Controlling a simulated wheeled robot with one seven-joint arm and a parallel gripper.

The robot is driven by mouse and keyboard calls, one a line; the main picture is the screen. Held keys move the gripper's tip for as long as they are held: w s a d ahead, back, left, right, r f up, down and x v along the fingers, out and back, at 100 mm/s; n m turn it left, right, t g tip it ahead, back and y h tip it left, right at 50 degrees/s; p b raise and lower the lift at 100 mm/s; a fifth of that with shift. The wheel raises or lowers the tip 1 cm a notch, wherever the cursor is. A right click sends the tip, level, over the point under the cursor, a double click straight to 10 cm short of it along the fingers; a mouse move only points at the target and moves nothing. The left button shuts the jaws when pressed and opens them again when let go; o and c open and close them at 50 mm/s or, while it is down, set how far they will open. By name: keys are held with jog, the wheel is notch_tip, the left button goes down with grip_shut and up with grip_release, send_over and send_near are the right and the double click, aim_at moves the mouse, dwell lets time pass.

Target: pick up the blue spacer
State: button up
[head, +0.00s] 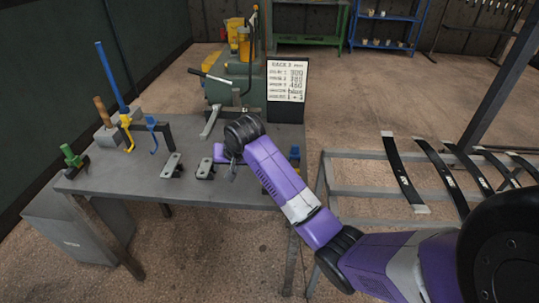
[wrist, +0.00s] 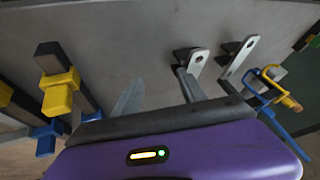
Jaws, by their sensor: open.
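Small blue blocks (wrist: 46,138) show at the left of the wrist view, beside yellow blocks (wrist: 60,88) around dark bars; one of them looks like the blue spacer, but I cannot tell for sure. In the head view, blue pieces (head: 295,153) stand at the table's right end, partly hidden by my arm. My gripper (wrist: 160,92) is open and empty above the grey table, with its grey fingers apart. The blocks lie to the left of the fingers in the wrist view. In the head view my wrist hides most of the gripper (head: 230,168).
Two metal brackets (head: 172,166) lie on the grey table (head: 120,176). Blue and yellow clamps (head: 152,128) and a green tool (head: 72,157) stand at the left. A green machine (head: 235,85) and a white sign (head: 287,80) are behind. A rack with dark leaf springs (head: 402,170) is at right.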

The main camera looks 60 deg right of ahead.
jog(key=s+d+r+m+g+h, duration=0.1)
jog(key=s+d+r+g, duration=0.2)
jog(key=d, duration=0.4)
jog(key=s+d+r+m+g, duration=0.1)
jog(key=s+d+r, duration=0.3)
jog(key=d, duration=0.2)
jog(key=x, duration=0.5)
jog(key=s+x, duration=0.1)
jog(key=x, duration=0.2)
jog(key=shift+d, duration=0.1)
jog(key=shift+c, duration=0.4)
jog(key=c, duration=0.8)
